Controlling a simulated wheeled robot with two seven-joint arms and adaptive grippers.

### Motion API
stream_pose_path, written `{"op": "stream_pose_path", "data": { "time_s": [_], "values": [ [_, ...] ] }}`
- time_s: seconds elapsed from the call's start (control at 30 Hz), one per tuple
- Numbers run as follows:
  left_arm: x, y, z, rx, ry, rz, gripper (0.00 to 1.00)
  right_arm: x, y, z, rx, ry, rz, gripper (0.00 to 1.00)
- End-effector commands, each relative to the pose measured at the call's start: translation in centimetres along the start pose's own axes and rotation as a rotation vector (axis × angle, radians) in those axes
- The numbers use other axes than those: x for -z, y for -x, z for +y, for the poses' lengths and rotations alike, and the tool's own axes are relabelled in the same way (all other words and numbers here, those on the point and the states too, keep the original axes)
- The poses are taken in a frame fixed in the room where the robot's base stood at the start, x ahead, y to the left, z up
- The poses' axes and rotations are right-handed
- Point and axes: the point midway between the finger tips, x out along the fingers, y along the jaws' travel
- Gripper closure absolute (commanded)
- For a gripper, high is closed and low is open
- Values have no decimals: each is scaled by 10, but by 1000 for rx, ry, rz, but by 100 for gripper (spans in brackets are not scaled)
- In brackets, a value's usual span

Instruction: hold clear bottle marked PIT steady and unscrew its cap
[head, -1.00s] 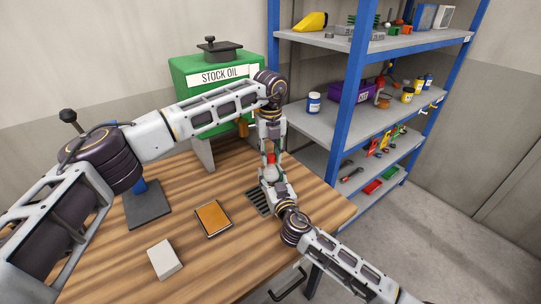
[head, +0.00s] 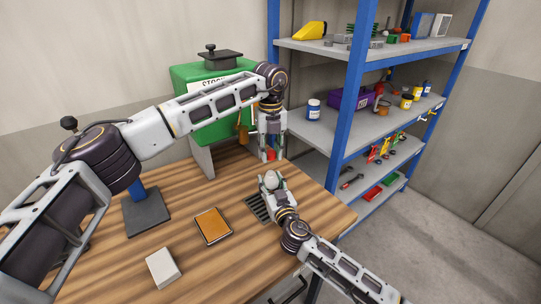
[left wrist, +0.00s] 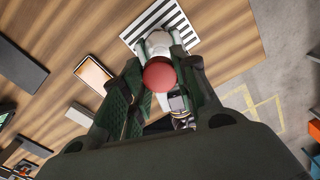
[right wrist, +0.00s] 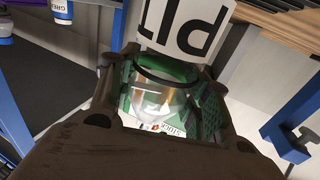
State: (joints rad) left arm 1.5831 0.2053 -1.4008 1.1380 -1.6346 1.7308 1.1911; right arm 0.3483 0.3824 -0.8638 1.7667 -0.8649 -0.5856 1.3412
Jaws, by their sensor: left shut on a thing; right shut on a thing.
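My left gripper (head: 270,155) is shut on the red cap (head: 270,154), above the drain grille. The left wrist view shows the cap (left wrist: 159,74) between my left fingertips (left wrist: 160,80). My right gripper (head: 272,184) is shut on the clear bottle (head: 271,179), below the left one. The right wrist view shows the bottle's white label (right wrist: 185,38) with PIT on it and its see-through body (right wrist: 160,100) between the fingers. In the head view a gap shows between the cap and the bottle, so the cap is apart from it.
A slotted grille (head: 254,206) lies under the bottle near the table's right edge. An orange-topped pad (head: 212,225) and a white block (head: 163,267) lie on the wooden table (head: 215,270). A green tank (head: 188,75) stands behind; a blue shelf rack (head: 356,110) is at right.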

Motion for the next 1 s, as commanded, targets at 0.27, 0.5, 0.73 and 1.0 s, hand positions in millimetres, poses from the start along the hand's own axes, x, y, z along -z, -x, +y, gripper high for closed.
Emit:
{"op": "stream_pose_path", "data": {
  "time_s": [0.27,0.5,0.73,1.0],
  "values": [
    [0,0,0,0,0,1,99,0,0,0,0,0,0,45],
    [0,0,0,0,0,1,99,0,0,0,0,0,0,27],
    [0,0,0,0,0,1,99,0,0,0,0,0,0,27],
    [0,0,0,0,0,1,99,-1,7,0,0,-1,-1,27]
  ]
}}
